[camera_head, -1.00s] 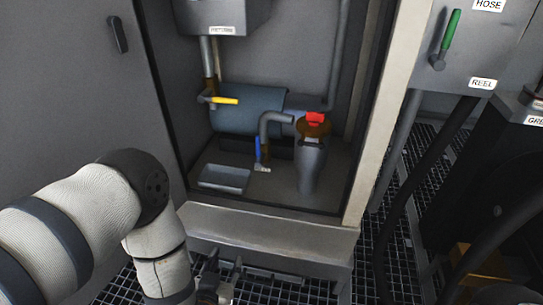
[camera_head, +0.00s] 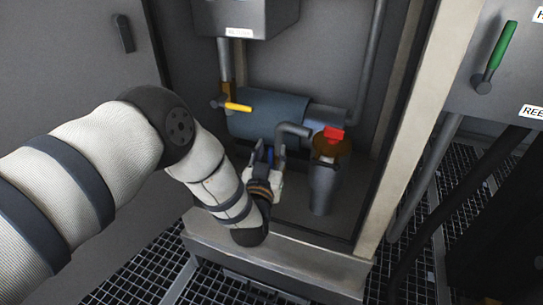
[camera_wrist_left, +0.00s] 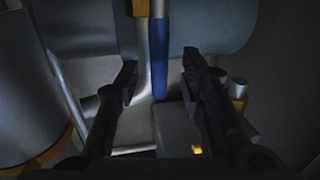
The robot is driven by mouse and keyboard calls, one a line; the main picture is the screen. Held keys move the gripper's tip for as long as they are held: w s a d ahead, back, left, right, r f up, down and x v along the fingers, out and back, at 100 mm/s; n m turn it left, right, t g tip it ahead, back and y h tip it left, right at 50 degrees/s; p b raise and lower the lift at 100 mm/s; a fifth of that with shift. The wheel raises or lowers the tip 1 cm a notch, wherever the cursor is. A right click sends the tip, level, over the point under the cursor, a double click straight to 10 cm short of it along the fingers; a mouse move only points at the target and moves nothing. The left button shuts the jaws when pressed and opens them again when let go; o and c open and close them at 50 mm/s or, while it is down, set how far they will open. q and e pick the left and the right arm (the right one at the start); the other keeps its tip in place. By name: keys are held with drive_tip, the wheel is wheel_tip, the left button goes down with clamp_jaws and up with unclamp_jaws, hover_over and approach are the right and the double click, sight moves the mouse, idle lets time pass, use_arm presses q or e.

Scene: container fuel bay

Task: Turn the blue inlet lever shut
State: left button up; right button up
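The blue inlet lever (camera_wrist_left: 159,55) hangs upright between the two fingers of my left gripper in the left wrist view. My left gripper (camera_wrist_left: 158,80) is open, with a finger on each side of the lever and visible gaps to both. My right gripper does not show.
A yellow lever (camera_head: 238,107) sits left of the blue-grey cylinder (camera_head: 270,115). A grey canister with a red-topped brown cap (camera_head: 324,185) stands right of the gripper. The cabinet's right post (camera_head: 390,165) and front sill (camera_head: 290,262) frame the opening. A green lever (camera_head: 501,46) is outside, right.

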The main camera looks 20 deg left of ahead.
use_arm(q)
drive_tip(key=shift+w, duration=0.1)
clamp_jaws()
